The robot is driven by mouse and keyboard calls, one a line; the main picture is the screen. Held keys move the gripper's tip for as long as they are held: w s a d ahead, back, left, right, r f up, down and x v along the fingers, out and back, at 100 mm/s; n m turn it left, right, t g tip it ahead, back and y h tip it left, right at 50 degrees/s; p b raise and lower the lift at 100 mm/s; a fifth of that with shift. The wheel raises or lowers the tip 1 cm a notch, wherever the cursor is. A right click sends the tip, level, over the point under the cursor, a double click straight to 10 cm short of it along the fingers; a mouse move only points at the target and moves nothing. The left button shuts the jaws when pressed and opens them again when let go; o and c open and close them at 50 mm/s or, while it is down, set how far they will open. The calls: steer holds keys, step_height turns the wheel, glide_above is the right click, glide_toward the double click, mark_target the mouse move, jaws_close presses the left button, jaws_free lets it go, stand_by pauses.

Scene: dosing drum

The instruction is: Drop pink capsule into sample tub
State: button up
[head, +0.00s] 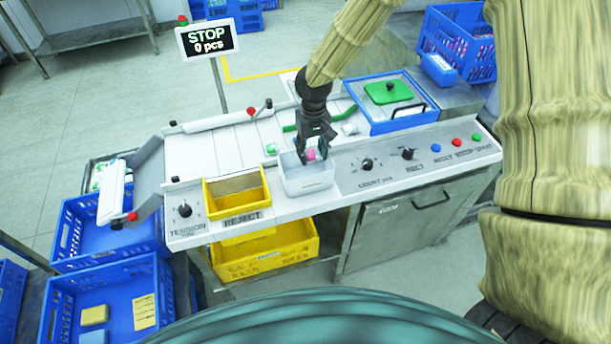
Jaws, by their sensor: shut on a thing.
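The pink capsule (312,154) is between the fingers of my dark gripper (316,152). My gripper is shut on it and points down. The sample tub (308,183) is a pale, open-topped box on the front ledge of the machine. My gripper and the capsule show just over the tub's back part. I cannot tell how high the capsule is over the tub's rim. The fingers hide part of the capsule and part of the tub's back edge.
A yellow reject bin (237,207) stands left of the tub. Control knobs (367,164) are to the right. A blue tray (403,127) with a green lid (388,92) lies behind them. A sign on a post (207,39) reads STOP, 0 pcs.

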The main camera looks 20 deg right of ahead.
steer(key=shift+f, duration=0.6)
steer(key=o, duration=0.9)
steer(key=shift+c, duration=0.2)
steer(key=shift+r, duration=0.1)
step_height(320, 180, up, 12)
steer(key=shift+a, duration=0.1)
